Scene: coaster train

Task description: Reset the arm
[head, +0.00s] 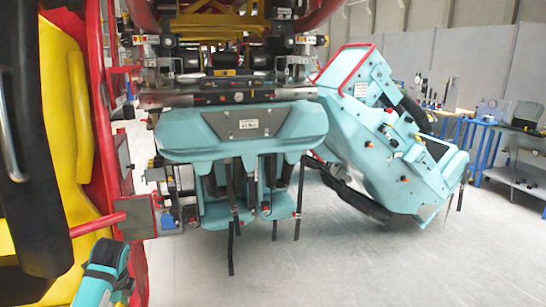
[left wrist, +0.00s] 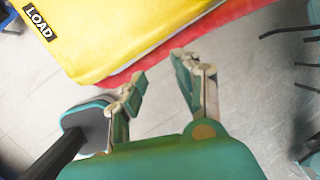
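My left gripper (left wrist: 160,68) shows in the left wrist view with its two fingers spread apart and nothing between them. Its fingertips point toward the red edge of a yellow panel, seen over the grey floor; I cannot tell the gap. In the head view a teal and black arm part (head: 103,275) at the bottom left looks like my left arm; its fingers are not visible there. My right arm and gripper are in neither view.
The yellow and red coaster body (head: 78,110) stands close on the left. Teal coaster seats (head: 240,130) hang ahead, and another teal unit (head: 385,140) leans tilted to the right. Blue workbenches (head: 485,140) stand at the far right. The floor (head: 350,265) at front right is clear.

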